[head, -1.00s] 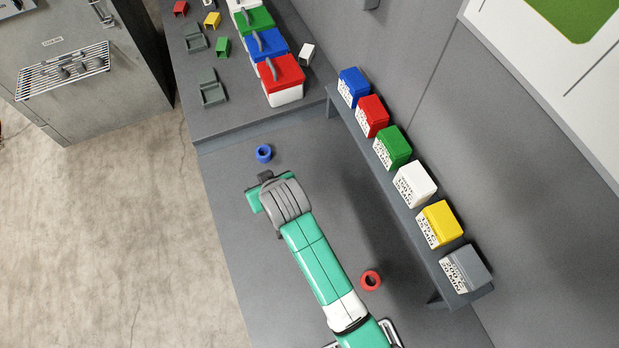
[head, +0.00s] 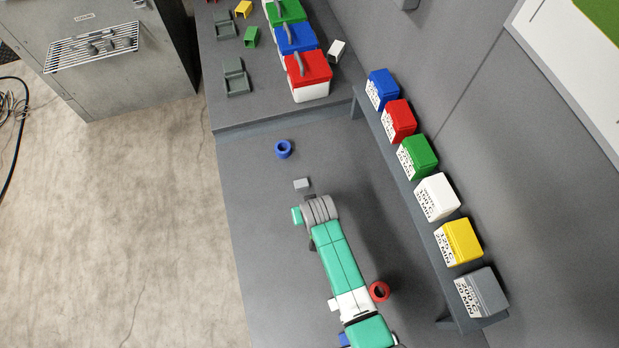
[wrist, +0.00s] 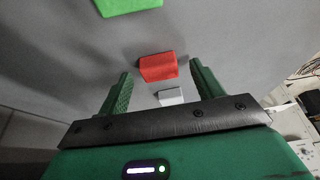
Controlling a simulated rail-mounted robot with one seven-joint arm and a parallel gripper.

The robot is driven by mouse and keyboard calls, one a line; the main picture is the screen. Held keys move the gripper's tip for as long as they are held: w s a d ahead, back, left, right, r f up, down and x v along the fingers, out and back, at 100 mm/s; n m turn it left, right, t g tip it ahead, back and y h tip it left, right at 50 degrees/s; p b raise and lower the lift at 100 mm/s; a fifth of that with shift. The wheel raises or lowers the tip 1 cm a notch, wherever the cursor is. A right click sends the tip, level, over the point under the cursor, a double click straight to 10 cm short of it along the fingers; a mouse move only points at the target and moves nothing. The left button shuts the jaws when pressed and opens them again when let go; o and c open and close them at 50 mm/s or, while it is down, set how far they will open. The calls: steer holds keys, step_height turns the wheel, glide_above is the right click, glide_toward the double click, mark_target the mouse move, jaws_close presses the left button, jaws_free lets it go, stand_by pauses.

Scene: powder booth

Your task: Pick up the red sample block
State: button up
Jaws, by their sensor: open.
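The red sample block (wrist: 158,67) shows in the wrist view, between and slightly past the two green fingertips of my gripper (wrist: 161,70). My gripper is open, with a visible gap on each side of the block. I cannot tell how far the block lies beyond the fingertips. A pale grey block (wrist: 171,96) shows just below the red one in the wrist view; a grey block (head: 303,185) lies just beyond my arm in the head view. A green block (wrist: 128,4) is cut off by the wrist view's top edge.
A blue ring (head: 284,149) lies beyond the grey block, and a red ring (head: 379,292) lies right beside my arm. A shelf (head: 447,322) of coloured boxes runs along the wall at right. Lidded boxes, including a red-lidded one (head: 309,75), stand on the far bench.

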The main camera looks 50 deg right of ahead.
steer(key=shift+w+d+f, duration=0.1)
steer(key=shift+w+f, duration=0.05)
steer(key=shift+f, duration=0.15)
steer(key=c, duration=1.1)
steer(key=shift+r, duration=0.15)
